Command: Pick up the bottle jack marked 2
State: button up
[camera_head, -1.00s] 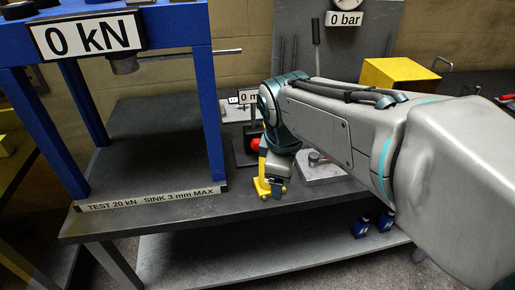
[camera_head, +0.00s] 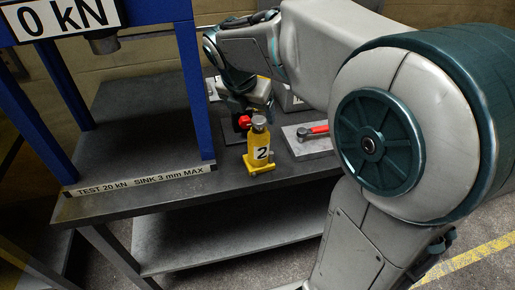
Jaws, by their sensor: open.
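The yellow bottle jack marked 2 (camera_head: 258,155) stands upright on the dark bench near its front edge, to the right of the blue press frame. My gripper (camera_head: 252,104) is open, just above and behind the jack's top in the picture. Its fingertips are partly hidden, and I cannot tell whether they touch the jack.
The blue press frame (camera_head: 193,95) rises close on the left. A red knob (camera_head: 243,122) is behind the jack. A grey plate with a red-handled tool (camera_head: 314,130) lies to its right. My arm covers the right side. The lower shelf (camera_head: 225,232) looks bare.

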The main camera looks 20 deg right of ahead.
aim_at(258, 122)
jog(key=x, duration=0.3)
jog(key=shift+f, duration=0.15)
jog(key=shift+d+x, duration=0.15)
jog(key=shift+x, duration=1.2)
jog(key=shift+d+x, duration=0.15)
jog(key=shift+x, duration=1.25)
jog(key=shift+s, duration=0.15)
jog(key=c, duration=1.7)
jog(key=shift+r, duration=0.25)
grip_shut()
